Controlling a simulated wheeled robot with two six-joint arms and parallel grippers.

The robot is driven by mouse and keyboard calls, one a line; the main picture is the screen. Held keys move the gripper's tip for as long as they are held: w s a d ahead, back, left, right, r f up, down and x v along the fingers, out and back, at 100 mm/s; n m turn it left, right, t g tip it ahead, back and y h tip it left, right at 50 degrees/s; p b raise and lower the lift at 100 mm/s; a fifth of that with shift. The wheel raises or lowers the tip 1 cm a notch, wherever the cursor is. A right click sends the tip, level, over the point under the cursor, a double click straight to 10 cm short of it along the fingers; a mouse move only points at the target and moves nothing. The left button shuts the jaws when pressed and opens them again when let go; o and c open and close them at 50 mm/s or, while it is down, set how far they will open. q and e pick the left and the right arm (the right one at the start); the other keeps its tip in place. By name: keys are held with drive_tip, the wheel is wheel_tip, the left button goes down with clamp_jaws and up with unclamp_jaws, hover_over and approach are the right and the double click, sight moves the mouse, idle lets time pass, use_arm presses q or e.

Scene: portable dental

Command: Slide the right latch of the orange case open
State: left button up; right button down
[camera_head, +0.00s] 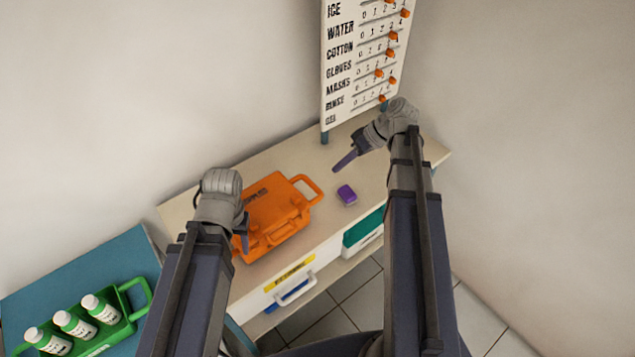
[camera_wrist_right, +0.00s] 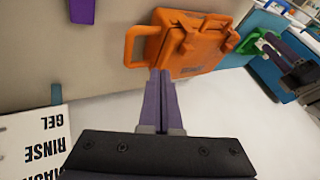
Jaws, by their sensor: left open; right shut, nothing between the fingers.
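The orange case (camera_head: 277,212) lies shut on the pale worktop in the head view, a loop handle at its right end. It also shows in the right wrist view (camera_wrist_right: 190,48). Its latches are too small to tell apart in either view. My left gripper (camera_head: 242,240) is open at the case's left end, its fingers partly hidden by the arm; I cannot tell whether they touch the case. My right gripper (camera_head: 336,168) is shut and empty above the worktop, right of and apart from the case. Its closed fingers (camera_wrist_right: 160,74) point toward the case in the right wrist view.
A purple block (camera_head: 346,195) lies on the worktop (camera_head: 315,222) right of the case. A white lettered board (camera_head: 350,75) with orange sliders stands at the back. A green carrier (camera_head: 126,327) with white bottles stands on a blue surface at lower left. Drawers are below.

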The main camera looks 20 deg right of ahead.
sight(296, 199)
idle(0.3)
drive_tip(key=a+f+b, duration=0.8)
drive_tip(key=a, duration=0.1)
drive_tip(key=shift+w+a, duration=0.15)
drive_tip(key=shift+a, duration=0.15)
idle(0.3)
